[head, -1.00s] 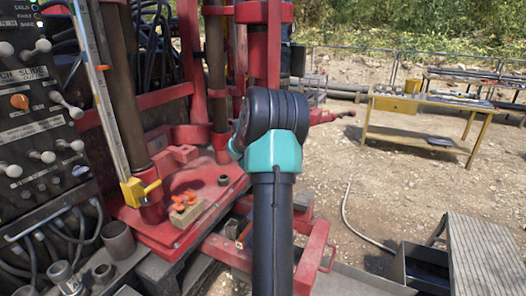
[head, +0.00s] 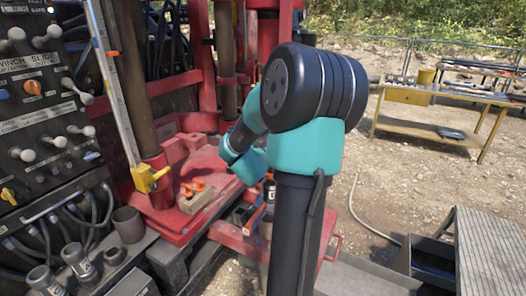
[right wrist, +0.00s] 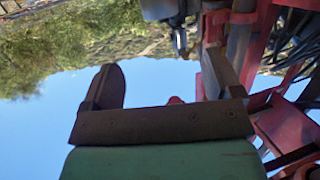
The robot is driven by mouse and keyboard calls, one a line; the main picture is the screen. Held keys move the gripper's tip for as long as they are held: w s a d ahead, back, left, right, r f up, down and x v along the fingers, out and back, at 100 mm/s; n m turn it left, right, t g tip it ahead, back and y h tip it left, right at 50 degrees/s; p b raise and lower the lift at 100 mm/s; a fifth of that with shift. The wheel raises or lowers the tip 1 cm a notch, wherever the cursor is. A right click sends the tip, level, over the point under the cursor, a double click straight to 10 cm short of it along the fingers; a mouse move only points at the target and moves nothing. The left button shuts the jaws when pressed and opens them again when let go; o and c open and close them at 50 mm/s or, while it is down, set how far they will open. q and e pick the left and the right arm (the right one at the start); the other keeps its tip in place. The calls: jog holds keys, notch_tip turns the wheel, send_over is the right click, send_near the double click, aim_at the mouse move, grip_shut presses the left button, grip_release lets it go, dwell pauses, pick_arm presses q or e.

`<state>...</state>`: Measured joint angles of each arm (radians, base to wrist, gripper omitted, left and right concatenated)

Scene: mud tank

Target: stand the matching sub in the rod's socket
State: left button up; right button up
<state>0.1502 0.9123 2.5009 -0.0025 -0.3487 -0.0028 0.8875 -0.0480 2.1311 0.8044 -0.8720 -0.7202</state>
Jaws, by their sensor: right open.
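I cannot tell which one matches. A brown rod (head: 138,85) stands upright beside the control panel; its lower end meets a red part on the red deck (head: 172,225). I cannot make out a socket opening. My right gripper (right wrist: 162,70) is open in the right wrist view, with nothing between its fingers. In the head view my right arm hides it. My left gripper is out of view.
A yellow bracket (head: 150,178) is at the foot of a pale upright rail. A wooden block with orange pieces (head: 195,198) lies on the deck. The lever panel (head: 45,110) borders the left. A yellow workbench (head: 430,98) stands on open gravel at the right.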

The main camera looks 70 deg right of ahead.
jog(key=shift+v, duration=1.2)
jog(key=shift+w, duration=0.1)
